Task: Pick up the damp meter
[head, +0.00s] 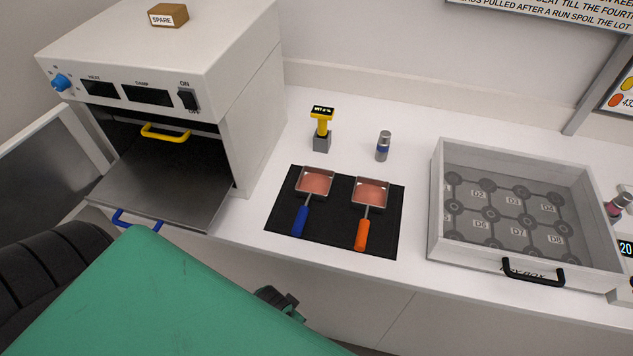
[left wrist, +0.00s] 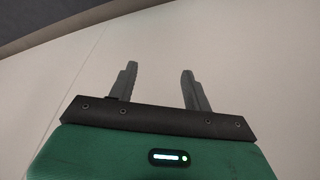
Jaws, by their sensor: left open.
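The damp meter (head: 321,122) is a yellow handheld tool with a small black display on top. It stands upright in a grey block holder (head: 321,144) on the white counter, right of the oven. My left gripper (left wrist: 159,70) is open and empty in the left wrist view, with only a plain pale surface beyond its fingers. In the head view my green left arm fills the lower left, in front of the counter and well short of the meter. My right gripper is not in view.
A black mat (head: 285,222) holds a blue-handled and an orange-handled scoop. A small cylinder (head: 383,146) stands right of the meter. A drawer-like box (head: 435,215) sits further right.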

